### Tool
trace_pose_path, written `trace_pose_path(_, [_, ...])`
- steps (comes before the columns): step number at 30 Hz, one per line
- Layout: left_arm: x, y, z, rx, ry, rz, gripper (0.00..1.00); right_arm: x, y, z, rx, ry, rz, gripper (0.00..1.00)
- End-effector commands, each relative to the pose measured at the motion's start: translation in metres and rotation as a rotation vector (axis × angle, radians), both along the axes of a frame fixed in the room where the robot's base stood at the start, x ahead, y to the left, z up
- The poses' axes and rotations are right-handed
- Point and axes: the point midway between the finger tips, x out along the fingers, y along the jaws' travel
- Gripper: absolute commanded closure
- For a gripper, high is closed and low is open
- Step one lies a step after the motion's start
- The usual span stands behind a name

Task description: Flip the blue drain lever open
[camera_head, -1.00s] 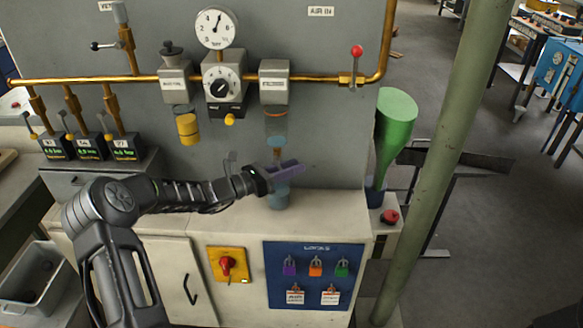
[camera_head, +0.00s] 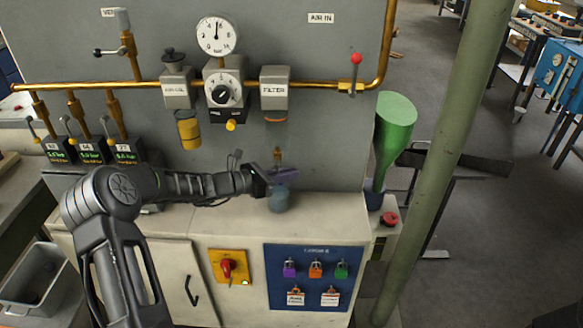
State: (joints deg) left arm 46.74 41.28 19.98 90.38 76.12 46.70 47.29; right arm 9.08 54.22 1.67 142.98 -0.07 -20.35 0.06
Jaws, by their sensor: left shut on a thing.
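The grey filter unit (camera_head: 275,88) hangs on the brass pipe, with an orange band at its lower edge. A small brass drain fitting (camera_head: 277,153) shows below it, just above my left gripper. My left gripper (camera_head: 286,174) has purplish fingers and is shut at the drain, where the blue drain lever sits. The lever itself is hidden or too small to make out between the fingers. A blue-grey cup (camera_head: 280,201) stands on the cabinet top right below the gripper, partly covered by it. My right gripper is not in view.
A red-knobbed valve lever (camera_head: 355,59) is on the pipe at right. A yellow-bottomed unit (camera_head: 188,129) and a regulator with gauge (camera_head: 218,37) hang left of the filter. A green funnel (camera_head: 394,130) stands right of the cabinet. The cabinet top (camera_head: 325,212) right of the cup is clear.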

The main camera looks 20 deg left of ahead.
Motion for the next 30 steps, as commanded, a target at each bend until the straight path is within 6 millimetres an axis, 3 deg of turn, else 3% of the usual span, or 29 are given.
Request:
trace_pose_path(1, [-0.001,0.002,0.007,0.074,0.026,-0.001,1.00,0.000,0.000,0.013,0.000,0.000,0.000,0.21])
trace_pose_path(3, [-0.003,0.006,0.001,0.156,0.060,-0.002,1.00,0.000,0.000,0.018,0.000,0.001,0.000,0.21])
trace_pose_path(13, [-0.004,0.010,-0.007,0.204,0.080,0.001,1.00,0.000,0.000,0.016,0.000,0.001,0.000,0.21])
trace_pose_path(14, [-0.004,0.010,-0.007,0.203,0.080,0.002,0.89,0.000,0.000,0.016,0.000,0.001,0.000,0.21])
trace_pose_path(21, [-0.004,0.009,-0.007,0.201,0.079,0.001,0.70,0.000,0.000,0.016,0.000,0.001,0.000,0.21])
trace_pose_path(30, [-0.004,0.009,-0.007,0.196,0.077,0.001,0.70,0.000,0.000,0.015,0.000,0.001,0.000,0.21])
